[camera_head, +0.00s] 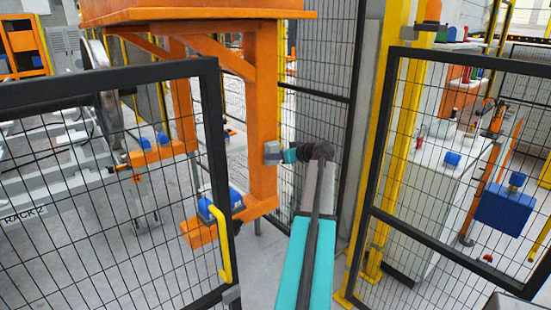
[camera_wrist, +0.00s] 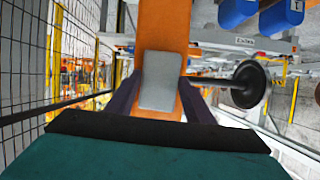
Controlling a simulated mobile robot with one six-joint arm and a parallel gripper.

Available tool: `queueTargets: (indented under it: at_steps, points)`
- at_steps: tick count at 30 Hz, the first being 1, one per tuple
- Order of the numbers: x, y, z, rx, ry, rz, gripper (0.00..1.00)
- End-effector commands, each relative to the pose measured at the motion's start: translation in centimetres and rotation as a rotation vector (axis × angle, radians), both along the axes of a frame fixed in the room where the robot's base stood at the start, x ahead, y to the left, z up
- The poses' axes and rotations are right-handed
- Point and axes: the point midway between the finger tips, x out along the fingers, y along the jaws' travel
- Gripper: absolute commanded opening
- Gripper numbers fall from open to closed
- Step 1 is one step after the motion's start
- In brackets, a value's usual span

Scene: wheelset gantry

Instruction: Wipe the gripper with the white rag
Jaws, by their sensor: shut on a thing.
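The white rag, a pale grey-white flat piece, sits between the two dark fingers of my gripper (camera_wrist: 160,88). The rag (camera_wrist: 161,68) lies in front of an orange beam (camera_wrist: 165,22) in the wrist view. In the head view my arm reaches forward, and my gripper (camera_head: 278,155) with the rag (camera_head: 271,147) is at the orange upright (camera_head: 262,120) of the gantry's hanging structure. The rag looks to be at or against the orange face; I cannot tell whether it touches. My gripper is shut on the rag.
Black mesh fence panels stand left (camera_head: 212,130) and right (camera_head: 388,130), with my arm between them. A yellow handle (camera_head: 222,245) is on the left panel. A blue unit (camera_head: 218,203) sits on the low orange bracket. A wheelset (camera_wrist: 250,84) shows at right in the wrist view.

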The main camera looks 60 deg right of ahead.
Motion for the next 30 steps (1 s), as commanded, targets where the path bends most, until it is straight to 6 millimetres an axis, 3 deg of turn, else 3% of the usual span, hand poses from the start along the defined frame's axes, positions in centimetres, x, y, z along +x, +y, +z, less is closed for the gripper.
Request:
queueTargets:
  at_steps: [30]
  points:
    - [0.6, 0.44, 0.08, -0.001, -0.003, 0.001, 0.3]
